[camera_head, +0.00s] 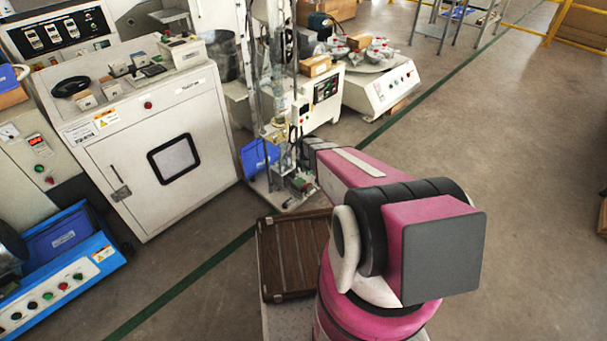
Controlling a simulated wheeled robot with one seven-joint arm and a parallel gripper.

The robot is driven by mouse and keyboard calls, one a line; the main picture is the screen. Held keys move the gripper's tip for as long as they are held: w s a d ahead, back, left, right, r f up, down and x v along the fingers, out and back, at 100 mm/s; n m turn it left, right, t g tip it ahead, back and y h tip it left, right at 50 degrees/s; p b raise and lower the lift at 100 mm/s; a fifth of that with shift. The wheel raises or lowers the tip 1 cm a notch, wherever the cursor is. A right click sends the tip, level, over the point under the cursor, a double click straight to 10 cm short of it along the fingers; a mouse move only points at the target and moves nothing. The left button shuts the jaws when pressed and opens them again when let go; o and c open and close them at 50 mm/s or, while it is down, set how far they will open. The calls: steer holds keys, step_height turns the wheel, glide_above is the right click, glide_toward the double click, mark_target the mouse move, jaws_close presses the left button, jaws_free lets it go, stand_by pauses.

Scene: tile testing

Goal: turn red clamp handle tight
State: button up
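My pink arm reaches away toward a tall testing stand (268,100) in the middle of the view. My gripper (303,152) is at the far end of the arm, close to the lower part of the stand. It is small and partly hidden by the arm, so its fingers cannot be made out. A small red part (299,184), possibly the red clamp handle, shows low on the stand, just below my gripper. I cannot tell whether my gripper touches it or how the handle is turned.
A large white cabinet machine (145,140) stands left of the stand, with a blue control unit (62,270) at the lower left. A white machine (380,88) stands behind to the right. A brown slatted panel (280,255) lies close to my body.

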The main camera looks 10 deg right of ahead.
mark_target(307, 185)
step_height(307, 185, down, 10)
stand_by(0.5)
jaws_close()
steer(key=m, duration=0.4)
steer(key=shift+m, duration=1)
